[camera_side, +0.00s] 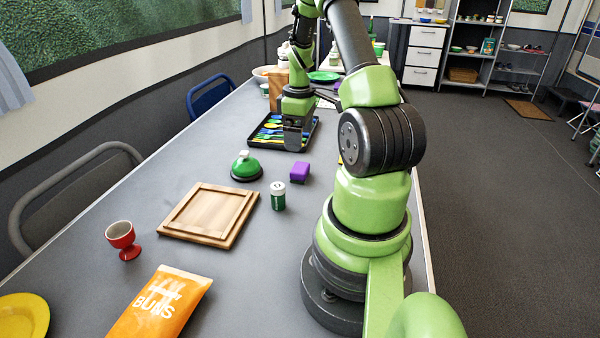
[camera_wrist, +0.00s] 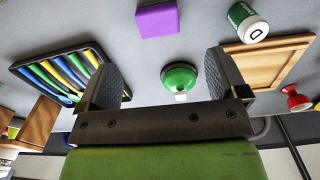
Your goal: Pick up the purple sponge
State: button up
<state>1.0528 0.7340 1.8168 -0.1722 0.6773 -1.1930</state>
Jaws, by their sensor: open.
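The purple sponge (camera_side: 300,172) lies on the grey table, to the right of a green-domed bell and just beyond a small green and white can. It also shows at the top middle of the wrist view (camera_wrist: 158,19). My gripper (camera_side: 296,148) is above the table by the cutlery tray, farther back than the sponge. In the wrist view my gripper (camera_wrist: 168,80) has its two fingers wide apart with nothing between them touching. The sponge is apart from both fingers.
The green bell (camera_side: 246,167), the can (camera_side: 278,196) and a wooden board (camera_side: 210,214) are near the sponge. A black cutlery tray (camera_side: 315,133) lies behind it. A red egg cup (camera_side: 122,240), orange packet (camera_side: 160,304) and yellow plate (camera_side: 22,318) are nearer the camera.

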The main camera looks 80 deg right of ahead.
aim_at(300, 167)
notch_tip(300, 167, down, 4)
jog(key=shift+s+r, duration=0.1)
jog(key=shift+s, duration=0.05)
jog(key=shift+d+f, duration=0.15)
jog(key=shift+f, duration=3.05)
jog(key=shift+c, duration=0.4)
jog(key=c, duration=0.9)
